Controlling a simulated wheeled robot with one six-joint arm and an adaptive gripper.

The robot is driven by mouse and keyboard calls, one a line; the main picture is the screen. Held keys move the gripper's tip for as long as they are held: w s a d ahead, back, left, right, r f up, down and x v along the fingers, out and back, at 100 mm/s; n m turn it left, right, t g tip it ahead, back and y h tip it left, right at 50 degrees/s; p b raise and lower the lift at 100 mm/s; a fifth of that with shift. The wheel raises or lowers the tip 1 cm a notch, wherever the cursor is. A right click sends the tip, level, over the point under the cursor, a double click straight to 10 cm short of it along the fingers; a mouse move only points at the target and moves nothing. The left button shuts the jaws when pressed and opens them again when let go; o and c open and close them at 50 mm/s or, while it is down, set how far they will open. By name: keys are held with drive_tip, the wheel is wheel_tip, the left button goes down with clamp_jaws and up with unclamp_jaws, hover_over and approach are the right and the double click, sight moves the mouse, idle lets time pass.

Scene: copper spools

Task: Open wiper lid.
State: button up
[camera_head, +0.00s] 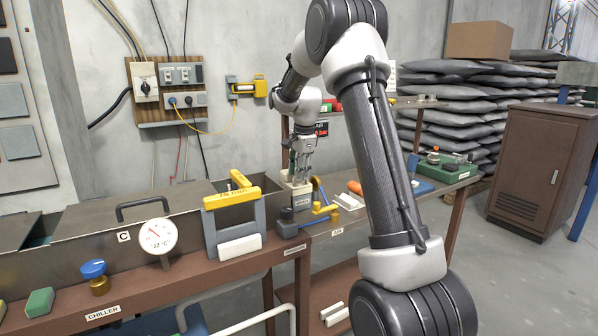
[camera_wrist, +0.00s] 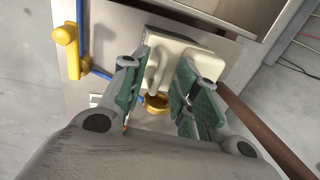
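The wiper appears to be the cream block (camera_head: 299,197) on the bench, just right of the chiller tank. It also shows in the wrist view as a cream, plate-like part (camera_wrist: 206,62) with a raised piece near its middle. My gripper (camera_head: 298,176) points down right above it. In the wrist view, the green-padded fingers of my gripper (camera_wrist: 165,68) are apart, with part of the cream piece showing between them. A round brass part (camera_wrist: 155,103) lies below the cream piece between the fingers. I cannot tell whether the fingers touch the cream piece or how far its lid is raised.
A yellow-handled grey frame (camera_head: 234,215) stands at the left. The chiller tank (camera_head: 95,245) fills the left bench.

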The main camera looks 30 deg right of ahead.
clamp_jaws()
idle(0.3)
